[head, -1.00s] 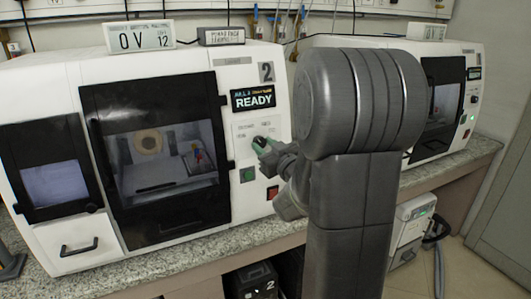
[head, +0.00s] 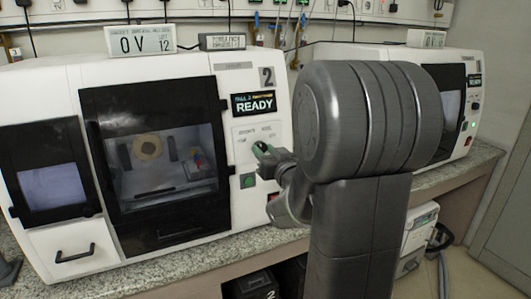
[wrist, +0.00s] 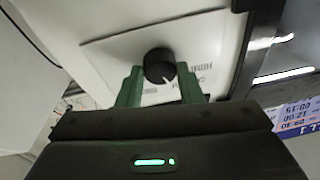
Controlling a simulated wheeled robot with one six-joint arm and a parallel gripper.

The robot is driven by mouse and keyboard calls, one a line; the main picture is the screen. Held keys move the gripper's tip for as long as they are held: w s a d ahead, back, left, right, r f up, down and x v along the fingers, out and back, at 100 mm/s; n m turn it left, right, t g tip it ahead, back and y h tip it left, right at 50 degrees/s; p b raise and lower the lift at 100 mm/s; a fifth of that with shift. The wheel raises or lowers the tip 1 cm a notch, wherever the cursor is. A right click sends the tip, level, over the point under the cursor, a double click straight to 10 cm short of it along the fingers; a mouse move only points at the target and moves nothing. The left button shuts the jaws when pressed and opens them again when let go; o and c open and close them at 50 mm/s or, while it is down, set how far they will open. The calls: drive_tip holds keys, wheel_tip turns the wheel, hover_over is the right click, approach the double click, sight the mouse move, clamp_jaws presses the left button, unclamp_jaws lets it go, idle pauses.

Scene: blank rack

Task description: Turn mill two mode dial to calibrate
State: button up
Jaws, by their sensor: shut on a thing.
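Mill two (head: 240,66) is the white machine on the left with a big "2" and a screen (head: 253,104) reading READY. Its mode dial (wrist: 158,63) is a round black knob on a pale label plate. In the wrist view the dial sits between the green fingers of my gripper (wrist: 160,86), which are shut on it. A white pointer line on the knob points to the lower right in that view. The printed labels by the dial are upside down and partly covered. In the head view my gripper (head: 262,150) meets the panel below the screen and hides most of the dial.
A green button (head: 248,181) sits just below my gripper, with a red one partly hidden by my arm. The dark-framed door (head: 160,160) is left of the panel. A second similar machine (head: 465,65) stands right on the granite bench (head: 190,248).

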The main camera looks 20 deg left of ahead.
drive_tip(key=o, duration=1)
drive_tip(key=shift+c, duration=0.2)
drive_tip(key=b+v, duration=0.1)
drive_tip(key=v, duration=1.3)
drive_tip(key=shift+a, duration=0.1)
drive_tip(key=p+x, duration=0.1)
drive_tip(key=x, duration=1.2)
drive_tip(key=shift+w+a, duration=0.25)
drive_tip(key=shift+w, duration=0.05)
